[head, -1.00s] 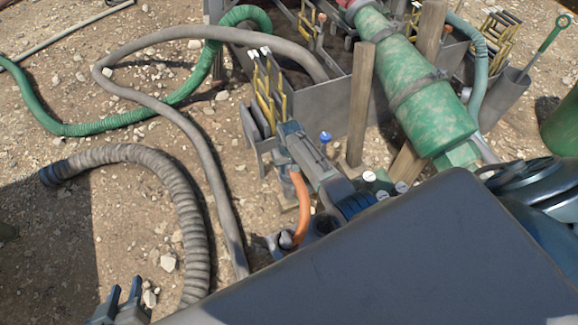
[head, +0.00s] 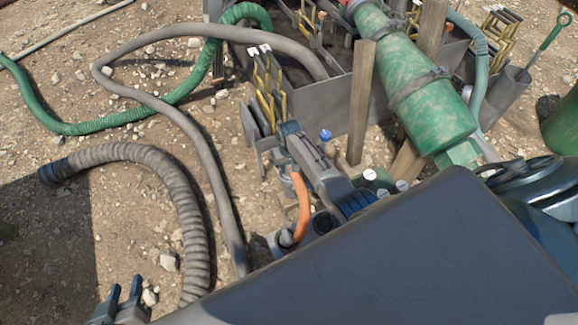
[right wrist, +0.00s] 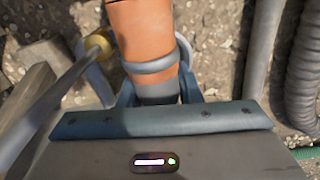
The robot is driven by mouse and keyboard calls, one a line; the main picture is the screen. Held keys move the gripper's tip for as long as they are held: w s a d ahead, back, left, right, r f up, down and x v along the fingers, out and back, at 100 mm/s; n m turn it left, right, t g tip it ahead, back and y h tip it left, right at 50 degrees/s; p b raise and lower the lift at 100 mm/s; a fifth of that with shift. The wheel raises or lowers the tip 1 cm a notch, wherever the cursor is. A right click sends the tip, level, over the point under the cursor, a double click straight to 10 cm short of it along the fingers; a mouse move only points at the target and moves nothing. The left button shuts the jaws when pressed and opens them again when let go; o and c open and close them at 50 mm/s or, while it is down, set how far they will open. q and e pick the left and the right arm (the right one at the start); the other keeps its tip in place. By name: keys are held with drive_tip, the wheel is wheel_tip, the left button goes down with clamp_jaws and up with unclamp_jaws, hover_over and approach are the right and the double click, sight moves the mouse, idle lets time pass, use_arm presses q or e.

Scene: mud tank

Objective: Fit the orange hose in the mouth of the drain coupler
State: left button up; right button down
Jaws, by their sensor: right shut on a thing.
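The orange hose (head: 303,204) curves down beside my right arm in the head view, its lower end at a grey fitting (head: 286,239). In the right wrist view, the orange hose (right wrist: 145,35) has a grey ring and a dark end between the blue fingers of my right gripper (right wrist: 158,95), which is shut on it. In the head view the right fingertips and the hose's upper end are partly hidden. I cannot clearly make out the drain coupler or its mouth. My left gripper (head: 122,300) is open and empty at the bottom left.
A ribbed grey hose (head: 150,160), a smooth grey hose (head: 180,120) and a green hose (head: 100,127) lie on stony ground. A metal tank (head: 332,105) with wooden posts and a large green cylinder (head: 425,105) stand behind. A dark panel covers the lower right. Bare ground is at left.

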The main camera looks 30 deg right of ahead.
drive_tip(key=c, duration=0.9)
unclamp_jaws()
drive_tip(key=shift+c, duration=0.2)
drive_tip(key=shift+f, duration=0.1)
wheel_tip(320, 180, up, 11)
drive_tip(key=p, duration=0.3)
drive_tip(key=shift+p, duration=0.4)
